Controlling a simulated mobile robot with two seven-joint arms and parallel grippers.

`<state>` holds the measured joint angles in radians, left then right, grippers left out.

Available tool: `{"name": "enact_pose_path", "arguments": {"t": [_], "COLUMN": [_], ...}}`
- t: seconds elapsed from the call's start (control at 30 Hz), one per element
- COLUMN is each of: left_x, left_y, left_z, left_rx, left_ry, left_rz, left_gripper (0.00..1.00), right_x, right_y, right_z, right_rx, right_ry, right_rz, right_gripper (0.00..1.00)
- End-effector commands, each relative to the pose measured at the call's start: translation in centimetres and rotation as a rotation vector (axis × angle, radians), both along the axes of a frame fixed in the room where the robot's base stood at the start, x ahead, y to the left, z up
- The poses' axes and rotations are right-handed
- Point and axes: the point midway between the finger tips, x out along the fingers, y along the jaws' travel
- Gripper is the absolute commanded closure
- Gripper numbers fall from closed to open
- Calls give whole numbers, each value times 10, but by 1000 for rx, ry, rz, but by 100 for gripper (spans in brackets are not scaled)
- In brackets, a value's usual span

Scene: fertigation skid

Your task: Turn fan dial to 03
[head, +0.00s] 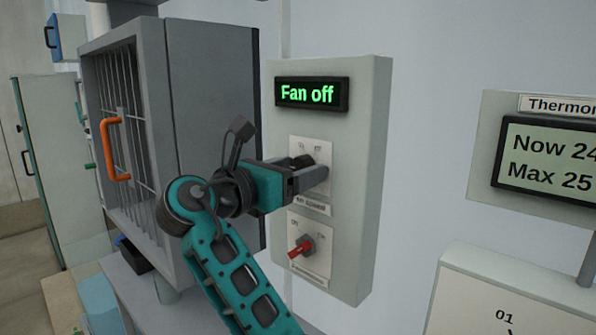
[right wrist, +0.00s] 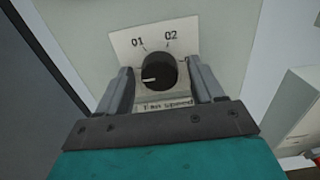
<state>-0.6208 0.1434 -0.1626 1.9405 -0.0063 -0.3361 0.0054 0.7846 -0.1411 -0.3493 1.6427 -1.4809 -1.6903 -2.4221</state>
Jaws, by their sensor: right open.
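The black round dial (right wrist: 163,66) sits on a white plate in the right wrist view, with marks 01 and 02 above it and a third mark partly hidden at the right. Its white pointer line points left, below 01. My right gripper (right wrist: 160,74) is open, one finger on each side of the dial; I cannot tell whether they touch it. In the head view the right gripper (head: 313,174) is at the box's upper dial plate (head: 325,150) and hides most of the dial. The display (head: 312,94) above reads "Fan off". My left gripper is not in view.
A red switch (head: 301,247) sits just below on the same grey box (head: 368,120). A grey cabinet (head: 195,60) with an orange handle stands close at the left. A thermometer panel (head: 545,160) and a panel marked 01 (head: 500,290) are at the right.

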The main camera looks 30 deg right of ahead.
Motion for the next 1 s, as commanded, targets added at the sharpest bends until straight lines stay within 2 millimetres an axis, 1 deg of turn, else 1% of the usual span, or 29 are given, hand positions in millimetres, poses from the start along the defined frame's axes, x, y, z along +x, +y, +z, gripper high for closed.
{"name": "enact_pose_path", "arguments": {"t": [0.2, 0.27, 0.8, 1.0], "left_x": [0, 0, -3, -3], "left_y": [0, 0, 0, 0], "left_z": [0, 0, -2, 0], "left_rx": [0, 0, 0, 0], "left_ry": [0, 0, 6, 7], "left_rz": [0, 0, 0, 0], "left_gripper": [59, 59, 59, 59], "right_x": [0, 0, 0, 0], "right_y": [0, 0, 0, 0], "right_z": [0, 0, 0, 0], "right_rx": [0, 0, 0, 4], "right_ry": [0, 0, 0, -12], "right_rz": [0, 0, 0, 0], "right_gripper": [33, 38, 89, 89]}}
